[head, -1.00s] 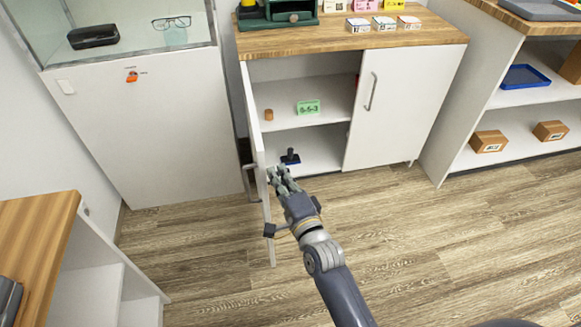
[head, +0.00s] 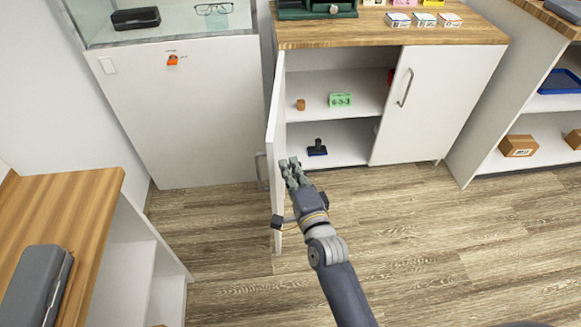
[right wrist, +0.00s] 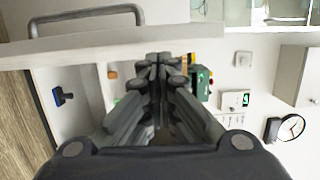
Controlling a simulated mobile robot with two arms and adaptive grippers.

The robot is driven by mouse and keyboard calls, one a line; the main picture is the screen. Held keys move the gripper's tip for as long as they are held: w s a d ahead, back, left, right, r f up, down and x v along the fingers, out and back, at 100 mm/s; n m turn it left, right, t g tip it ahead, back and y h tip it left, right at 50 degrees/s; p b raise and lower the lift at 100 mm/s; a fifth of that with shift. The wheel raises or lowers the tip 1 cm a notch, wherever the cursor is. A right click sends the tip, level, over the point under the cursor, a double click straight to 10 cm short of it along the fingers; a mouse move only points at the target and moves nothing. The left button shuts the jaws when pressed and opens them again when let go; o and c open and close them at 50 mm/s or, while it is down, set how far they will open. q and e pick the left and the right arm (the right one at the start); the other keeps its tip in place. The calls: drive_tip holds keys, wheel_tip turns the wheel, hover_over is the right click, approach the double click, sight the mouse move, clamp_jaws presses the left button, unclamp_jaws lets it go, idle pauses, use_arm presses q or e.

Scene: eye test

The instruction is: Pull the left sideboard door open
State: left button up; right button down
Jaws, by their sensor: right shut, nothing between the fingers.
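The left sideboard door (head: 275,120) is white and stands swung far out from the sideboard (head: 395,37), seen nearly edge-on in the head view. Its bar handle (head: 258,168) is on the outer face, left of the panel; it also shows at the top of the right wrist view (right wrist: 85,17). My right gripper (head: 289,164) is shut and empty, on the inner side of the door near its free edge, not on the handle. Whether it touches the panel I cannot tell. Its closed fingers show in the right wrist view (right wrist: 158,62). My left gripper is not in view.
Open shelves hold a brown cylinder (head: 301,104), a green card (head: 341,100) and a dark blue-based object (head: 317,148). The right door (head: 432,100) is shut. A white cabinet (head: 185,120) stands left of the open door. The wooden floor (head: 430,235) in front is free.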

drive_tip(key=v, duration=1.2)
drive_tip(key=s+d+f+n+g+h, duration=0.15)
drive_tip(key=s+f+n+g, duration=0.3)
drive_tip(key=f, duration=0.55)
drive_tip(key=s+d+f+n+g, duration=0.3)
drive_tip(key=s+f+n, duration=0.15)
drive_tip(key=f, duration=0.55)
drive_tip(key=s+d+f+n+g+h, duration=0.1)
drive_tip(key=s+d+f+n+g, duration=0.25)
drive_tip(key=f, duration=0.65)
drive_tip(key=s+d+f+n+g+h, duration=0.1)
drive_tip(key=s+d+f+n+g, duration=0.4)
drive_tip(key=s, duration=0.3)
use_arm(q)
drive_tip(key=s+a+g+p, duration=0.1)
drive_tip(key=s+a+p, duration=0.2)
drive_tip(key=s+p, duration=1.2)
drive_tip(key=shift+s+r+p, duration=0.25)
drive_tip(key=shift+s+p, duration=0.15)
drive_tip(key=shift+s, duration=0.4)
use_arm(e)
drive_tip(key=s+d, duration=0.3)
drive_tip(key=s, duration=1.3)
drive_tip(key=shift+s+f+g, duration=0.25)
drive_tip(key=shift+f+g, duration=0.05)
drive_tip(key=shift+h, duration=0.25)
